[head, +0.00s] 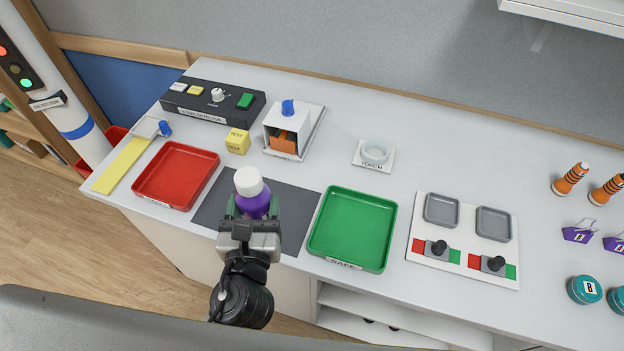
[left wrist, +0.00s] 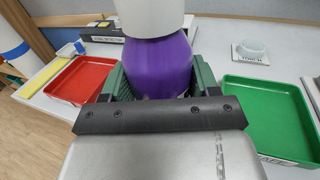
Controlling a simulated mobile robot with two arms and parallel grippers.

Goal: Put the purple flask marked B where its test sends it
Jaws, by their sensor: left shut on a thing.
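The purple flask (head: 253,204) with a white cap (head: 249,181) is upright between the fingers of my left gripper (head: 251,217). The gripper is shut on it, over the dark grey mat (head: 296,228). The flask also fills the middle of the left wrist view (left wrist: 158,66). I see no letter on its visible side. The red tray (head: 148,197) lies left of the mat and is empty. The green tray marked SAFE (head: 391,230) lies right of it and is empty. A black detector box (head: 195,104) with a green button stands at the back left. My right gripper is not in view.
A signal column (head: 78,130) at the left shows a green light. A yellow block (head: 237,141), a white box with a blue knob (head: 305,124) and a torch ring (head: 374,151) stand behind the mat. A lever panel (head: 461,241) and several orange, purple and teal items are at right.

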